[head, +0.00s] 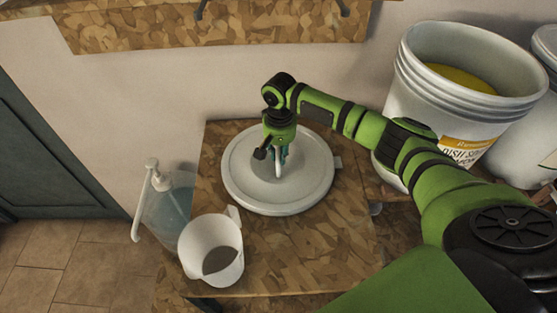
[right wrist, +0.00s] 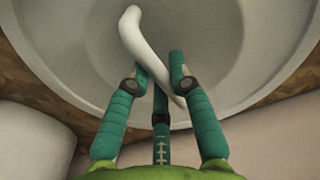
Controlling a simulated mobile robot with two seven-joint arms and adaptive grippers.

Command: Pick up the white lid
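The white lid (head: 243,181) is a round disc with a raised rim, lying flat on the wooden table. Its white curved handle (head: 279,165) stands up near the middle. My right gripper (head: 280,152) points down over the lid's centre. In the right wrist view, the lid (right wrist: 85,50) fills the upper part, and the handle (right wrist: 135,40) runs diagonally between the green fingers of my right gripper (right wrist: 158,68). The fingers are bent in close around the handle and appear shut on it; part of the contact is hidden. My left gripper is not in view.
The wooden table (head: 265,262) also holds a white jug (head: 207,238) near the front left. A clear pump bottle (head: 170,205) stands beside it. A large white drum (head: 420,85) with yellow contents stands to the right. A wooden shelf (head: 150,25) hangs above.

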